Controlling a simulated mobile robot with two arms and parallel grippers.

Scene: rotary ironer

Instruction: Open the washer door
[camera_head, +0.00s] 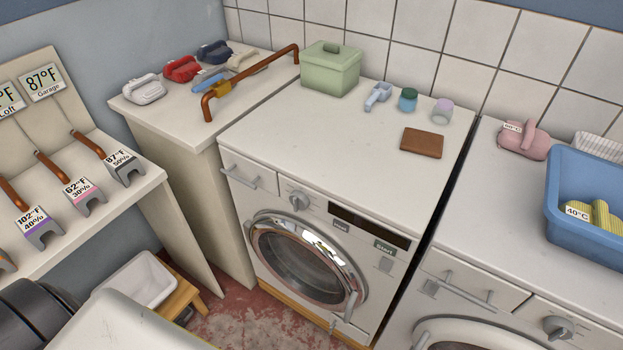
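A white front-loading washer (225,197) stands in the middle. Its round door (308,262) has a chrome ring and dark glass and looks shut. A small light handle (350,306) sits at the door's lower right edge. Neither of my grippers shows in this view. A white and a dark part at the lower left look like my own arm or body.
A second machine (463,287) stands to the right, its round door cut off by the frame. A white basin (140,281) on a wooden stool (185,301) is left of the washer. A green box (330,72) and small items lie on top. Red floor shows before the washer.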

